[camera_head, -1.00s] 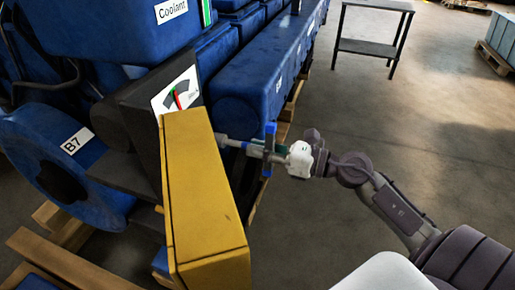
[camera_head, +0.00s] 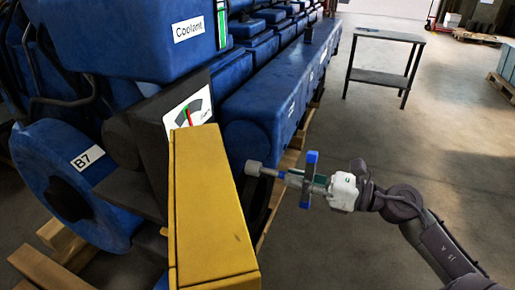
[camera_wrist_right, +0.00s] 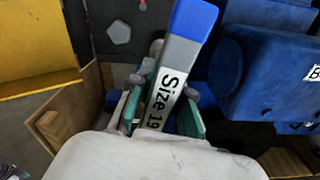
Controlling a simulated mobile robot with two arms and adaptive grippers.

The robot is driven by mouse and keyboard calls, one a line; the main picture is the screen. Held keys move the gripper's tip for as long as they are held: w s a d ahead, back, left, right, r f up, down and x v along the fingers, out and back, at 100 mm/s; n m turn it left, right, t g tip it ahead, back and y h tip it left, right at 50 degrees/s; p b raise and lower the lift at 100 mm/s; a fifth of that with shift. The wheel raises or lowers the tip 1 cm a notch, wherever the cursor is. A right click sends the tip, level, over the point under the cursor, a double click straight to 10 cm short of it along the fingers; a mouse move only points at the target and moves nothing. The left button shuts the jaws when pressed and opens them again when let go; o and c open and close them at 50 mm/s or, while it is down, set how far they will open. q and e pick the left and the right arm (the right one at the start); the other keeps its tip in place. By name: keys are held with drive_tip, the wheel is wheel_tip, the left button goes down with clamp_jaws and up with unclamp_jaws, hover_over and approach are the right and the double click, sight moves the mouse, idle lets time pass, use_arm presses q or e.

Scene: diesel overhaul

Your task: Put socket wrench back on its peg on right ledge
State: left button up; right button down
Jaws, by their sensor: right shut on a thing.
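The socket wrench (camera_head: 309,181) has a grey shaft, a blue-ended crossbar and a grey socket end pointing left. My right gripper (camera_head: 322,184) is shut on it and holds it in the air, right of the yellow box. In the right wrist view, the wrench's grey and blue bar (camera_wrist_right: 172,80) carries a "Size 19" label and lies between the green-padded fingers of the right gripper (camera_wrist_right: 163,108). A long blue ledge (camera_head: 265,98) runs along the engine's right side, with a small dark upright piece (camera_head: 309,34) on it. I cannot tell if that is the peg. My left gripper is not in view.
The yellow box (camera_head: 212,210) stands close left of the wrench. A dark gauge panel (camera_head: 150,125) and blue engine parts are behind it. Wooden pallet beams (camera_head: 42,262) lie low. A dark side table (camera_head: 382,78) stands at the back. The floor at right is open.

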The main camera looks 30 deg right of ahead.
drive_tip(key=s+a+f+m+t+h, duration=0.2)
drive_tip(key=a+f+m+h, duration=0.2)
drive_tip(key=a+f+h, duration=0.1)
drive_tip(key=s+a+f+m+t+h, duration=0.2)
drive_tip(key=s+a+f+m+h, duration=0.1)
drive_tip(key=a+f+m+h, duration=0.1)
drive_tip(key=shift+s+a+f+h, duration=0.3)
drive_tip(key=shift+a+f+h, duration=0.4)
drive_tip(key=shift+a+h, duration=0.55)
drive_tip(key=shift+d, duration=0.1)
